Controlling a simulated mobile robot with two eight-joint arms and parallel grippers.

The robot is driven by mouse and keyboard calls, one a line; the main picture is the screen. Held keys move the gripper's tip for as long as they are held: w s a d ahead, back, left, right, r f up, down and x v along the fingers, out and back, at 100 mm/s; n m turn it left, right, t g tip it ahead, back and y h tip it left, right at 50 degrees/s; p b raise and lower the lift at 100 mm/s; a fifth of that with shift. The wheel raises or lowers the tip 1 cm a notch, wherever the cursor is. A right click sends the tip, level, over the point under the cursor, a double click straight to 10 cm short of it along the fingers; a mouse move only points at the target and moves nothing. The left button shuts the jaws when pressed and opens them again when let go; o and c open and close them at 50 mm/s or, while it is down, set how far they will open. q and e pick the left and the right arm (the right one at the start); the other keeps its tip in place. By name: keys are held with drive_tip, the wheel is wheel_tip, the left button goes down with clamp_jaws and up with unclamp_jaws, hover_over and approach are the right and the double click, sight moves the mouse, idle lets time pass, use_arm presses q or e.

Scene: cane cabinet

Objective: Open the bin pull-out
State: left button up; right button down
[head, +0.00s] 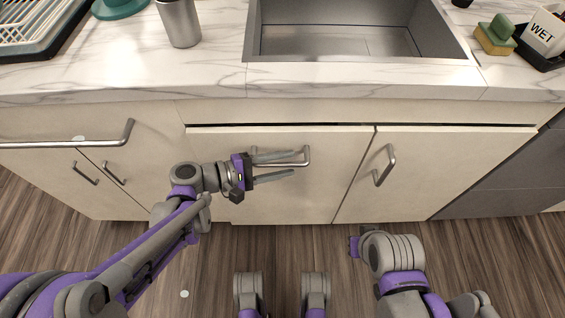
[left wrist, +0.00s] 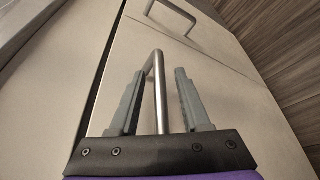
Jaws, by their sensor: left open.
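The bin pull-out front (head: 300,195) is a cream panel under the sink, with a metal bar handle (head: 307,156) near its top. The panel looks nearly flush with its neighbour, with a dark gap along its top edge. My left gripper (head: 300,165) is open at the handle. In the left wrist view the handle (left wrist: 157,95) runs between the two open fingers (left wrist: 160,90), and no firm grip shows. My right arm is at the lower right of the head view; its fingertips cannot be made out.
A cabinet door (head: 440,175) with its own handle (head: 384,166) is to the right. A long bar handle (head: 75,142) and two small handles are at the left. The marble counter (head: 370,78) holds a sink (head: 340,42), metal cup (head: 180,22) and sponges (head: 494,36). The wood floor (head: 210,265) is clear.

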use_arm(q)
clamp_jaws()
idle(1.4)
